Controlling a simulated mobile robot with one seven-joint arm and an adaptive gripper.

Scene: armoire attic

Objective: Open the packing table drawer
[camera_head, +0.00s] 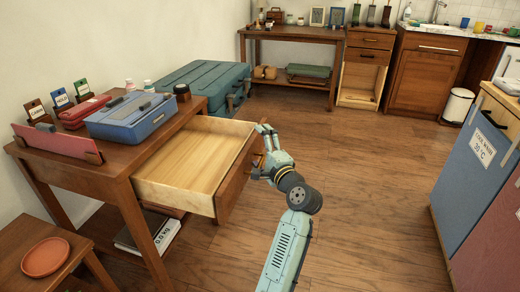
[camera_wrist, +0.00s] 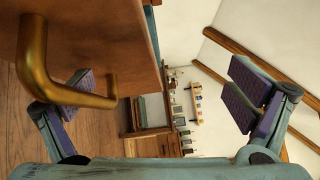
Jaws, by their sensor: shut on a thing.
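The packing table (camera_head: 120,160) is brown wood and stands at the left in the head view. Its drawer (camera_head: 195,165) is pulled well out, and the pale wooden inside looks empty. My gripper (camera_head: 262,152) is at the drawer's front panel (camera_head: 235,180), shut on the handle. In the wrist view, the curved brass handle (camera_wrist: 36,62) shows large at the left. One finger pad of my gripper (camera_wrist: 160,90) lies at the handle bar; the other appears well apart at the right. The exact contact is unclear.
A blue box (camera_head: 130,118), a red case and small cards stand on the table. A teal trunk (camera_head: 205,82) is behind it. A stool with an orange plate (camera_head: 45,257) is at lower left. Open floor (camera_head: 360,200) lies between.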

